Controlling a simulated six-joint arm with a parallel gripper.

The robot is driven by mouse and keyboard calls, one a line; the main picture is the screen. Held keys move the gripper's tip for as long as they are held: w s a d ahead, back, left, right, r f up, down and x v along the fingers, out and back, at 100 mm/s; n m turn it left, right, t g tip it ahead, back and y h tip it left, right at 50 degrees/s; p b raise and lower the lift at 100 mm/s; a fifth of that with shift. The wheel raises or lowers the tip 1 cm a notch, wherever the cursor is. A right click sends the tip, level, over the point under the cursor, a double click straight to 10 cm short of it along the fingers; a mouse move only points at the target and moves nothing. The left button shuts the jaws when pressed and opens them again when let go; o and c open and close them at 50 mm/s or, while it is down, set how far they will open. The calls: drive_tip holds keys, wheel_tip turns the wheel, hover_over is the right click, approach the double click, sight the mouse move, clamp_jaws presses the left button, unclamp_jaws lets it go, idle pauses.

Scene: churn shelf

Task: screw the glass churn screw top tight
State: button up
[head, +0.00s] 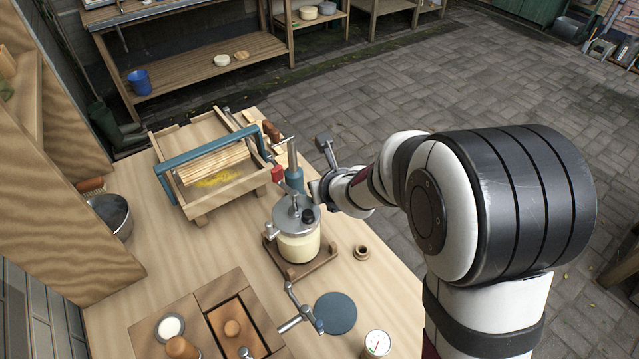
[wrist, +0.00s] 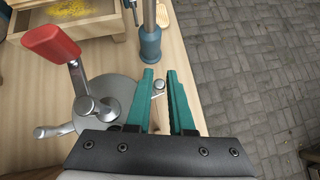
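The glass churn (head: 299,246) stands upright on a wooden base, with pale yellow content in its jar. Its grey metal screw top (head: 290,222) sits on the jar and bears a crank with a red handle (head: 278,174). In the wrist view the top (wrist: 118,90) is partly hidden by my gripper, and the red handle (wrist: 55,42) stands at the left. My gripper (wrist: 160,73) is open, its teal fingers apart at the top's right edge. A small grey knob (wrist: 158,86) shows between them; I see no grip on it. In the head view my gripper (head: 314,190) is beside the top, its fingers largely hidden.
A blue-based metal post (head: 294,178) stands close behind the churn. A wooden box (head: 205,310), a small crank (head: 300,318), a blue disc (head: 336,313) and a dial (head: 377,342) lie in front.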

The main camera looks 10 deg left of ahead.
drive_tip(key=o, duration=0.3)
drive_tip(key=shift+o, duration=0.2)
